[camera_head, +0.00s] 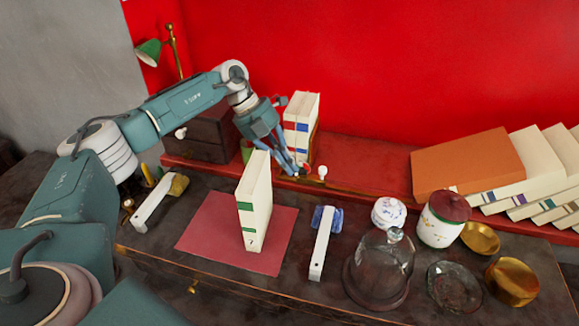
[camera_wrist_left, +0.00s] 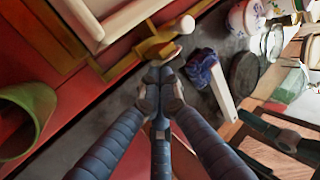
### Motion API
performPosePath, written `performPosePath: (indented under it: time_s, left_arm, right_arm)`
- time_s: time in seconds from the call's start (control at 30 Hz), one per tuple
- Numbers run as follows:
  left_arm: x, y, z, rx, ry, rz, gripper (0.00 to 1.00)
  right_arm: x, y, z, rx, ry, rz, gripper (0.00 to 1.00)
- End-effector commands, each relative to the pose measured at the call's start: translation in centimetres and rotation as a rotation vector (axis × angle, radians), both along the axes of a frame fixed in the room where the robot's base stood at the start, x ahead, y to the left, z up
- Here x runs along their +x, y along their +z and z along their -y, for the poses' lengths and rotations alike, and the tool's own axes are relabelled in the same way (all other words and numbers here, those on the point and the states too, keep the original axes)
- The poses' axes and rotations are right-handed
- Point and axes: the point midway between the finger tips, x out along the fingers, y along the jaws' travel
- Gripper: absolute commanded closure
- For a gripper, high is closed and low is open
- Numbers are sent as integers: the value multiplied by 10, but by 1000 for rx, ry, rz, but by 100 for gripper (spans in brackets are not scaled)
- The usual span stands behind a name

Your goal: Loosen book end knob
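White books (camera_head: 301,115) stand at the back on the red ledge, held by a brass book end. A white knob (camera_head: 322,172) sits on the brass book end at its right; this knob also shows in the left wrist view (camera_wrist_left: 186,24), close to the brass part (camera_wrist_left: 153,47). My left gripper (camera_head: 299,171) reaches down just left of the white knob, beside the base of the books. In the left wrist view its fingertips (camera_wrist_left: 160,88) are drawn close together near the brass part. Whether something is between them is hidden. My right gripper is out of view.
A white book (camera_head: 254,205) stands upright on a red mat (camera_head: 205,232) in front. A green cup (camera_wrist_left: 28,110) is beside my gripper. Leaning books (camera_head: 470,160) are at far right.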

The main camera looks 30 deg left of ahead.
Motion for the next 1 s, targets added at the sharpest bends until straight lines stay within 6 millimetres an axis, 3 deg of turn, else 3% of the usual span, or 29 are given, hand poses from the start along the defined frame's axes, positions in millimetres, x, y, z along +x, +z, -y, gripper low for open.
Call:
performPosePath:
  time_s: [1.0]
  left_arm:
    - [-1,-9,-3,-212,0,54,100]
  right_arm:
    - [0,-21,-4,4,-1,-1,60]
